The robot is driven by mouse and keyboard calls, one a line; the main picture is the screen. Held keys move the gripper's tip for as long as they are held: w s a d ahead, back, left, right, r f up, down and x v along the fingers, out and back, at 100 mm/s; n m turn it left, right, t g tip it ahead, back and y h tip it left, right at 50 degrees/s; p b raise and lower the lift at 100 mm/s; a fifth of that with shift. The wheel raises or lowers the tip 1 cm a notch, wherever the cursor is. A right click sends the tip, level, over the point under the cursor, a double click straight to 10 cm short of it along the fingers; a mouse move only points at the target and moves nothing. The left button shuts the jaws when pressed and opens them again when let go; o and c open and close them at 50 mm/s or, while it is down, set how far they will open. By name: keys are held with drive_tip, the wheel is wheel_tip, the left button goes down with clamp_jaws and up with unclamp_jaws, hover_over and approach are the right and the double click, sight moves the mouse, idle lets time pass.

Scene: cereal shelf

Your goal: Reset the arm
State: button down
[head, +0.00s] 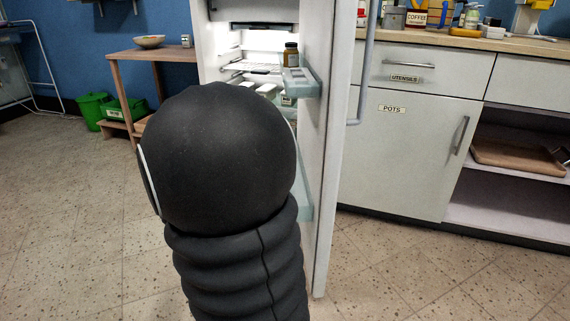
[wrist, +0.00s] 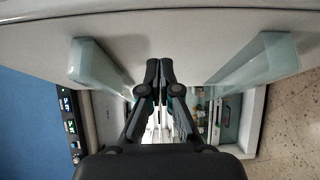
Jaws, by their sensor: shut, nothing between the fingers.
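My gripper (wrist: 160,68) shows in the wrist view with its two black fingers together at the tips, shut and empty. It is close to the inner side of the open fridge door (wrist: 160,28), which crosses the top of that view; I cannot tell whether they touch. In the head view my black arm (head: 225,165) fills the middle and hides my gripper and part of the fridge (head: 212,50).
The fridge door (head: 338,120) stands open right of my arm, with door shelves (head: 300,82) holding a brown jar (head: 290,54). White cabinets (head: 400,150) stand to the right. A wooden table (head: 150,54) and green bins (head: 95,110) are at left. Floor at front left is clear.

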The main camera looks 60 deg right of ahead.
drive_tip(key=shift+s+v, duration=0.15)
drive_tip(key=shift+v, duration=0.75)
drive_tip(key=shift+s+v, duration=0.15)
drive_tip(key=shift+v, duration=0.8)
drive_tip(key=s+a+f+n+y, duration=0.2)
drive_tip(key=s+a+f+y, duration=0.15)
drive_tip(key=f+y, duration=0.4)
drive_tip(key=s+a+f+t+y+p, duration=0.1)
drive_tip(key=a+f+t+y+p, duration=0.15)
drive_tip(key=a, duration=0.65)
drive_tip(key=a+r+t+y+p, duration=0.3)
drive_tip(key=a+r+t, duration=0.1)
drive_tip(key=a+r, duration=0.3)
drive_tip(key=a+r+n+t+y+p, duration=0.1)
drive_tip(key=a+r+t+y+p, duration=0.2)
drive_tip(key=a+r, duration=0.3)
drive_tip(key=a+y, duration=0.1)
drive_tip(key=a, duration=0.4)
drive_tip(key=shift+a+r+t, duration=0.25)
drive_tip(key=shift+r+t, duration=0.1)
drive_tip(key=shift+r, duration=0.05)
drive_tip(key=shift+a, duration=0.1)
